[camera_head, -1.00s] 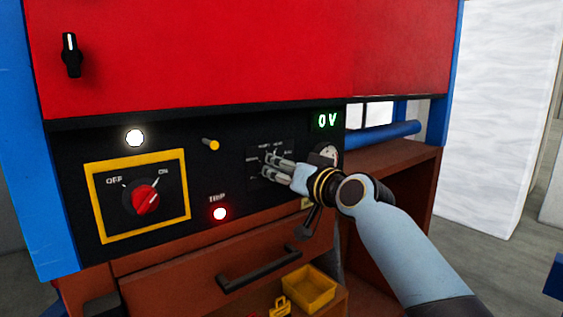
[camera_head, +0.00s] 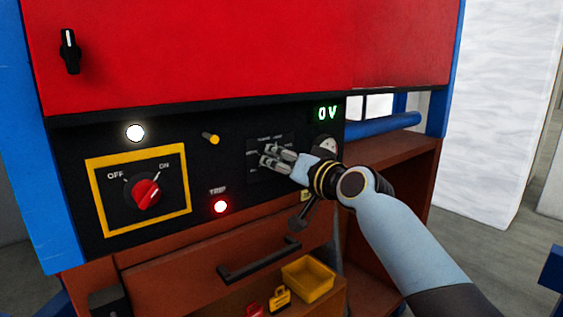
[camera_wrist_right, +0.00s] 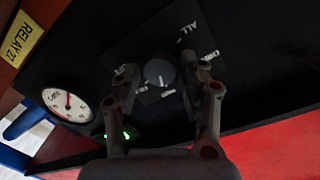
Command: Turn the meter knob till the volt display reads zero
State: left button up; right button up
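The volt display (camera_head: 327,114) reads "0 V" in green at the panel's upper right. The meter knob (camera_wrist_right: 158,72) is a round grey knob with a white pointer mark, on a dark plate with printed labels. In the head view my right gripper (camera_head: 267,154) is in front of that plate and hides the knob. In the right wrist view the right gripper (camera_wrist_right: 160,76) has its fingers apart, one on each side of the knob, with gaps showing between them and it. My left gripper is in neither view.
A red OFF/ON switch (camera_head: 147,193) in a yellow frame is at left. A red TRIP lamp (camera_head: 221,207) and a white lamp (camera_head: 135,133) are lit. A round gauge (camera_wrist_right: 68,104) is beside the knob plate. A yellow bin (camera_head: 308,279) is below.

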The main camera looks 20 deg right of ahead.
jog(key=shift+o, duration=1)
jog(key=v, duration=1.2)
